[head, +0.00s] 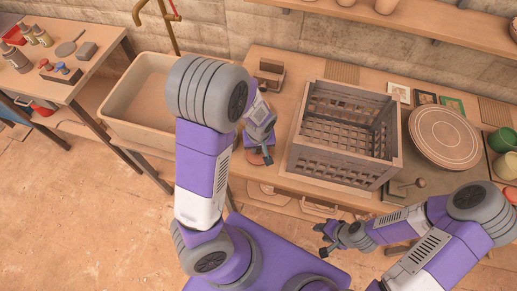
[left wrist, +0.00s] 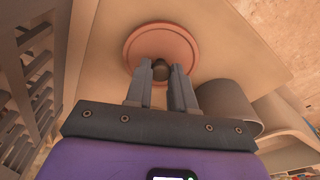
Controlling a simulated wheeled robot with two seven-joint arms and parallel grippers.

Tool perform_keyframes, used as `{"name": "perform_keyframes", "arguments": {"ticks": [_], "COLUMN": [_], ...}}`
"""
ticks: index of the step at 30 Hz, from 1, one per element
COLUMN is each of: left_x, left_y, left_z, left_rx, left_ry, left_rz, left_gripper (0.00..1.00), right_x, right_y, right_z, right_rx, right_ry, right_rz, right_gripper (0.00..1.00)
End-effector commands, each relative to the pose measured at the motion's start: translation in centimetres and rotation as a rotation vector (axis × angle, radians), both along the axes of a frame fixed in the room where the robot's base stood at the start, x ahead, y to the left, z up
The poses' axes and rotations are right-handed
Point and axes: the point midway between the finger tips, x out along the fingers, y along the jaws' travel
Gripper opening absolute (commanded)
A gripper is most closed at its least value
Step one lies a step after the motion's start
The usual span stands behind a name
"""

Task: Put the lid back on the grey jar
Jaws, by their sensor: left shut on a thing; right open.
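The lid is a flat reddish disc (left wrist: 160,38) with a dark knob (left wrist: 161,70), seen in the left wrist view. It also shows in the head view (head: 257,159), partly covered by my gripper, near the front edge of the table. My left gripper (left wrist: 161,73) is shut on the lid's knob; I cannot tell whether the lid touches the table. A grey rounded vessel (left wrist: 228,105) is close to the right finger in the left wrist view; it may be the grey jar, and its mouth is not clear. My right gripper (head: 324,240) is open and empty, in front of the table.
A grey slatted crate (head: 345,180) stands on the table right of my left gripper. A round board (head: 444,138) and green pots lie farther right. A beige basin (head: 118,112) is left. A wooden block holder (head: 270,74) stands behind my left gripper.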

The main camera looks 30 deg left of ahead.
Motion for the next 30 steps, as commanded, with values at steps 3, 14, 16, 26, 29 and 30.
{"name": "perform_keyframes", "arguments": {"ticks": [3,14,16,26,29,30], "left_x": [0.1,0.1,0.0,-0.4,-0.7,-0.8], "left_y": [-0.1,0.0,0.3,5.4,7.4,8.1], "left_z": [2.1,8.8,9.4,11.7,12.4,12.7], "left_rx": [-0.002,-0.003,-0.003,-0.008,-0.008,-0.008], "left_ry": [-0.006,-0.005,-0.001,0.011,0.01,0.009], "left_rz": [-0.002,0.0,0.012,0.203,0.276,0.303], "left_gripper": [0.0,0.0,0.0,0.0,0.0,0.0], "right_x": [0.0,0.0,0.0,0.0,0.0,0.0], "right_y": [0.0,0.0,0.0,0.0,0.0,0.0], "right_z": [0.9,3.2,3.5,6.8,7.8,8.2], "right_rx": [0.0,0.0,0.0,0.0,0.0,0.0], "right_ry": [0.0,0.0,0.0,0.0,0.0,0.0], "right_rz": [0.0,0.0,0.0,0.0,0.0,0.0], "right_gripper": [0.43,0.43,0.43,0.43,0.43,0.43]}}
